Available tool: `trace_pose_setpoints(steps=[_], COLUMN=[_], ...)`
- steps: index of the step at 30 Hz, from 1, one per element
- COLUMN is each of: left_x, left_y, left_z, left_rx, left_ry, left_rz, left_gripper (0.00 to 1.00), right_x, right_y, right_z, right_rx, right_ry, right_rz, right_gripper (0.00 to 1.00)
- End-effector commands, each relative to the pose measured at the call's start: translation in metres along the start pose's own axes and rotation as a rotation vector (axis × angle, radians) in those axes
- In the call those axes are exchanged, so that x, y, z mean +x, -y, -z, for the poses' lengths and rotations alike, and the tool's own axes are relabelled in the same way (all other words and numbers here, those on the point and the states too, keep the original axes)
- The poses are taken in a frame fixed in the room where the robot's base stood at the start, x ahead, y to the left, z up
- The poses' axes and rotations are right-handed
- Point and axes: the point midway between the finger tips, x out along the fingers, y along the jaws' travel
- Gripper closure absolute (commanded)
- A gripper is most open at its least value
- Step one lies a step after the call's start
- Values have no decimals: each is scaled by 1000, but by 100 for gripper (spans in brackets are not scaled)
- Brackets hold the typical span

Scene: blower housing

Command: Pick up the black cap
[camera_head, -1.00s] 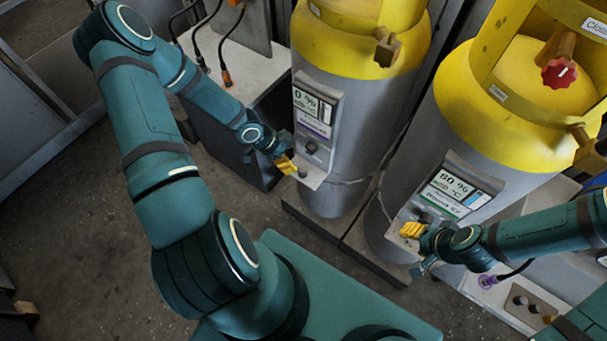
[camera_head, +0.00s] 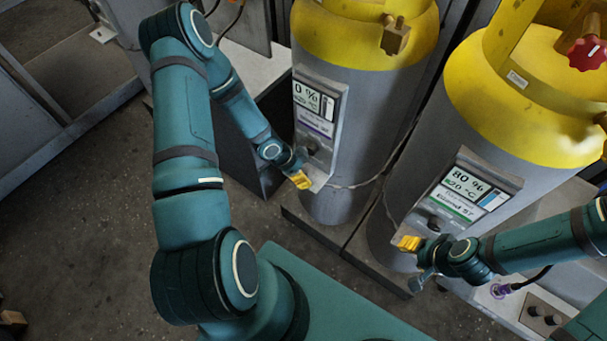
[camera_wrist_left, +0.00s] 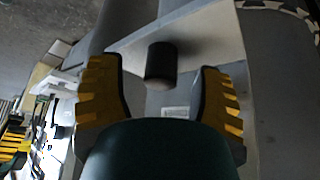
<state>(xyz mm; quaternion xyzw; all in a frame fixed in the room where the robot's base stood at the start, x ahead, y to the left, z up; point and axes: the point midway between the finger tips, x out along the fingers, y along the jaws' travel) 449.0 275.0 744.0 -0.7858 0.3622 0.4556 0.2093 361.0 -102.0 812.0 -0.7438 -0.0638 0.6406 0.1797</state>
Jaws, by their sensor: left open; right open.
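The black cap (camera_wrist_left: 161,66) shows in the left wrist view as a short dark cylinder standing out from a light grey panel. It lies between the two spread yellow-padded fingers, with gaps on both sides. In the head view a small dark cap (camera_head: 311,146) sits below the 0 % display on the left cylinder, just above my left gripper (camera_head: 300,180). My left gripper is open and empty. My right gripper (camera_head: 410,244) is open beside the lower edge of the right cylinder's panel. The right fingers are partly hidden by the wrist.
Two yellow-topped grey cylinders, a left one (camera_head: 352,110) and a right one (camera_head: 480,115), stand close together. A cable (camera_head: 355,186) runs between them. A dark box (camera_head: 262,150) stands behind my left forearm. A red valve knob (camera_head: 587,53) is at upper right.

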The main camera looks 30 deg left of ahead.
Motion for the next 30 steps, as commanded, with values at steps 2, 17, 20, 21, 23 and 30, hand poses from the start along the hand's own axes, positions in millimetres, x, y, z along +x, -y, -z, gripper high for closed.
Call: trace_pose_setpoints(steps=[2,17,20,21,23,30], left_x=[1,0,0,0,0,-3], left_y=[0,0,0,0,0,1], left_z=[0,0,0,0,0,9], left_rx=[0,1,1,1,1,2], left_ry=[0,0,0,0,0,-1], left_rz=[1,0,0,0,0,0], left_gripper=[35,95,95,95,95,96], right_x=[0,0,0,0,0,-4], right_y=[0,0,0,0,0,2], right_z=[0,0,0,0,0,1], right_rx=[-1,-1,0,0,0,0], right_ry=[0,0,0,0,0,-3], right_rz=[0,1,0,0,0,0], right_gripper=[53,53,53,53,53,53])
